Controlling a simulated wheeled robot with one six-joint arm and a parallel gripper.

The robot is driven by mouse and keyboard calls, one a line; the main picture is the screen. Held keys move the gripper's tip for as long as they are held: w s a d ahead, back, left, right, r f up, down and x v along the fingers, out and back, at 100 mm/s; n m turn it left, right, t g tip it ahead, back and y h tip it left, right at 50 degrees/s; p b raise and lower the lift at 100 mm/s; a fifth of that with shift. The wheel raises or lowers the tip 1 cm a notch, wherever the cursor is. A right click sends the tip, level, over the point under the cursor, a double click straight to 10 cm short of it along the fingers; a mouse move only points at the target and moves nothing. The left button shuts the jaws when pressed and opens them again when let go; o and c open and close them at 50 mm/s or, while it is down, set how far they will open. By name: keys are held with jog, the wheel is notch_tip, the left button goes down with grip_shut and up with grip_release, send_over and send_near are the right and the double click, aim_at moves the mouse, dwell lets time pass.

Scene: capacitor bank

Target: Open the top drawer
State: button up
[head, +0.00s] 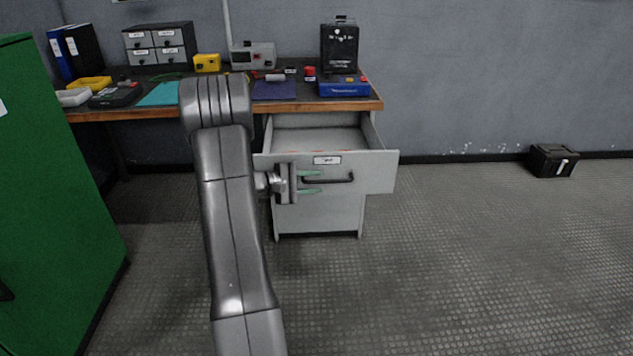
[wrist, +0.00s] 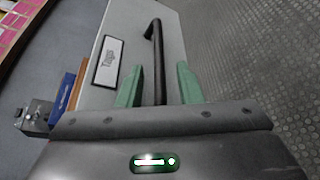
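In the wrist view the handle (wrist: 158,75) runs between the two fingers of my gripper (wrist: 160,82), with a visible gap on each side. The fingers are open around the handle and do not appear to touch it.
The workbench (head: 140,113) above holds binders, small drawers, tools and a blue-based device. The lower cabinet front (head: 315,220) is closed. A green cabinet (head: 55,180) stands at the left. A black box (head: 552,160) lies by the wall at right. The floor at right is clear.

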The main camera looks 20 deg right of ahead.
jog(key=p+v, duration=0.3)
jog(key=v, duration=0.9)
jog(key=shift+a, duration=0.15)
jog(key=b+x, duration=0.4)
jog(key=x, duration=0.9)
jog(key=shift+d+f, duration=0.1)
jog(key=shift+d, duration=0.3)
jog(key=shift+w, duration=0.15)
